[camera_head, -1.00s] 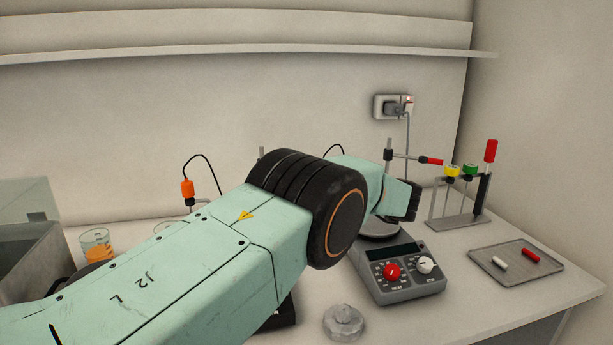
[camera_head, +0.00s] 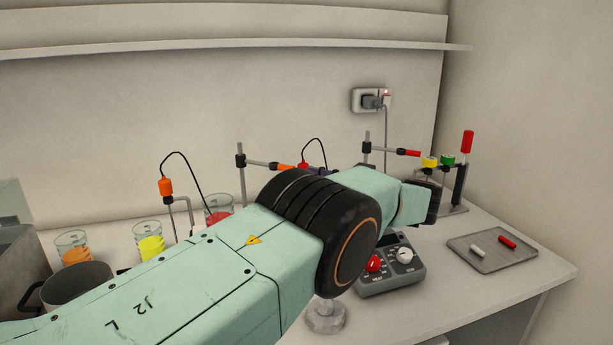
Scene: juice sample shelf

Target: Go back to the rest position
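My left arm (camera_head: 215,275) comes in from the lower left and reaches across the bench toward the right. Its large black joint (camera_head: 350,245) stands in front of the hotplate. The arm runs on to a dark end part (camera_head: 418,203) at the right, and no gripper fingers show there. My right arm and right gripper are outside the view. No object is seen held.
Beakers with orange (camera_head: 72,250), yellow (camera_head: 151,248) and red (camera_head: 219,215) liquid stand behind the arm, near a pot (camera_head: 77,285). The hotplate (camera_head: 391,280) is partly covered. A tray (camera_head: 491,255) holds a white and a red bar. A shelf (camera_head: 250,50) runs above.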

